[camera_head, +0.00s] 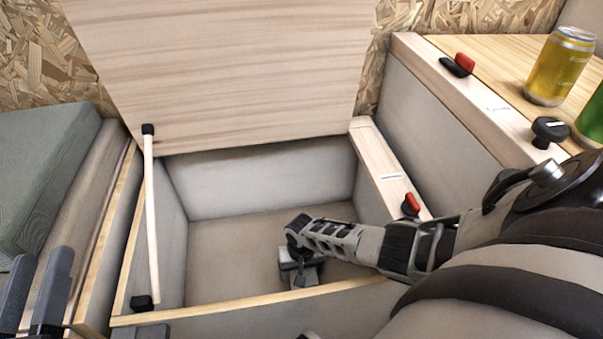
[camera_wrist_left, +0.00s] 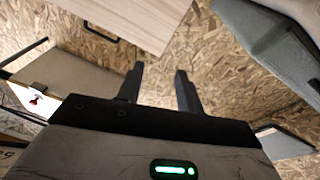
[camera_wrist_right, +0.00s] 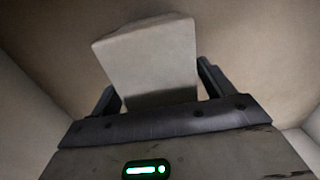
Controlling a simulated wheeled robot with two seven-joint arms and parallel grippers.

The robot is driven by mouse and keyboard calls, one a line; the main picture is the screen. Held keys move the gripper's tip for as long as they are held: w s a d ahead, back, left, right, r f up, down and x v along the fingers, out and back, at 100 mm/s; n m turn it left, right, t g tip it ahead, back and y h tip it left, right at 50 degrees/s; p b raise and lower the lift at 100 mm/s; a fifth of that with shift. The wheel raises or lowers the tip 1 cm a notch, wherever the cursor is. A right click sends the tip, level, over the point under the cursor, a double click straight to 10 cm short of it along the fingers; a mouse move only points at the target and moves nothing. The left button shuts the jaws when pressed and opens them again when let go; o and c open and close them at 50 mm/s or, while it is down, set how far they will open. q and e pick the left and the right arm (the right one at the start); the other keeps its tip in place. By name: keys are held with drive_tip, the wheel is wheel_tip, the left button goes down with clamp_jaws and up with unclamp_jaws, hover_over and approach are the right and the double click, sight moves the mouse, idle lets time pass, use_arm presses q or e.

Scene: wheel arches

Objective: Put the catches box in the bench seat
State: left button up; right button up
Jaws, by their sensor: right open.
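The bench seat (camera_head: 258,183) is an open, pale-walled bin in the middle of the head view, with its wooden lid (camera_head: 225,65) raised. My right arm reaches into it from the right. My right gripper (camera_head: 300,266) is low inside, near the floor. In the right wrist view a plain pale box (camera_wrist_right: 150,58), which seems to be the catches box, lies between its open fingers; any contact is hard to tell. In the head view the gripper mostly hides the box. My left gripper (camera_head: 40,262) is open and empty at the lower left, outside the bin; its wrist view (camera_wrist_left: 159,72) shows nothing between the fingers.
A thin wooden prop (camera_head: 150,215) stands at the bin's left side. A grey-green cushion (camera_head: 45,175) lies to the left. On the counter at right are a yellow can (camera_head: 560,68), a green can, a black knob (camera_head: 549,131) and a red catch (camera_head: 464,62). Another red catch (camera_head: 410,204) sits on the bin's right ledge.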

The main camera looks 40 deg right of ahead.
use_arm(q)
drive_tip(key=shift+r, duration=0.1)
use_arm(e)
drive_tip(key=shift+r, duration=0.1)
drive_tip(key=shift+r+p, duration=0.35)
drive_tip(key=shift+p, duration=0.05)
wheel_tip(320, 180, up, 4)
drive_tip(key=p, duration=0.4)
drive_tip(key=shift+r, duration=0.15)
wheel_tip(320, 180, up, 6)
drive_tip(key=p, duration=0.7)
drive_tip(key=shift+r, duration=0.2)
drive_tip(key=shift+r+p, duration=0.4)
use_arm(q)
wheel_tip(320, 180, down, 8)
drive_tip(key=s+a+g+y, duration=0.2)
drive_tip(key=g+y, duration=0.2)
drive_tip(key=g, duration=0.2)
drive_tip(key=shift+s+f+y, duration=0.2)
drive_tip(key=shift+s+y, duration=0.05)
drive_tip(key=shift+y, duration=0.05)
